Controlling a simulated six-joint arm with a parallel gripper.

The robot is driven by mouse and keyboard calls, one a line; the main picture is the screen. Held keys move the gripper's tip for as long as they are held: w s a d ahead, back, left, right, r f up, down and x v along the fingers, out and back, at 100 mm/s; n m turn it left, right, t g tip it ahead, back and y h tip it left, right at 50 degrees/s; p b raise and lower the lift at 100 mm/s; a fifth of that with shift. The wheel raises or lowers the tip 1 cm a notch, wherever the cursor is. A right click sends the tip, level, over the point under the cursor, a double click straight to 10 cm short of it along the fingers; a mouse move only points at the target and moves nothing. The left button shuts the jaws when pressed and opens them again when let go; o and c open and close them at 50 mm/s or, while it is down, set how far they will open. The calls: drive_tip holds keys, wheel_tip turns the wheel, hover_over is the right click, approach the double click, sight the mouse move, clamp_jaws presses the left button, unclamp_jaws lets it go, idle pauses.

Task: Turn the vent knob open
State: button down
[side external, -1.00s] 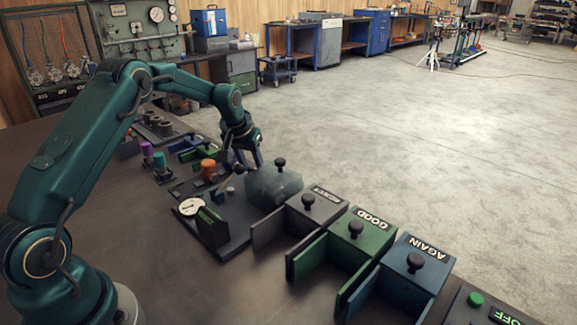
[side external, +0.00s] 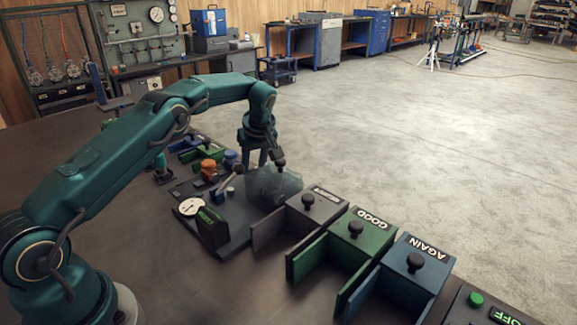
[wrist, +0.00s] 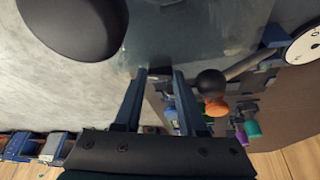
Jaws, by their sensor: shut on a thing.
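The cover's round black knob (side external: 281,161) is just right of the fingers; a large black knob (wrist: 75,22) fills the upper left of the wrist view. A lever with a black ball (wrist: 211,82) stands close beside the fingers. No knob is clearly readable as the vent knob.
The white dial gauge (side external: 191,207), a green block (side external: 212,226) and an orange knob (side external: 208,166) share the board. A grey bin (side external: 300,215), the green GOOD bin (side external: 345,245) and the blue AGAIN bin (side external: 405,275) stand to the right. The table's front is clear.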

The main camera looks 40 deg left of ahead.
drive_tip(key=shift+d+f+n+g, duration=0.1)
drive_tip(key=shift+n+g, duration=0.2)
drive_tip(key=shift+n, duration=0.3)
drive_tip(key=shift+c, duration=2.4)
unclamp_jaws()
drive_tip(key=shift+s+m, duration=0.15)
drive_tip(key=shift+m, duration=0.15)
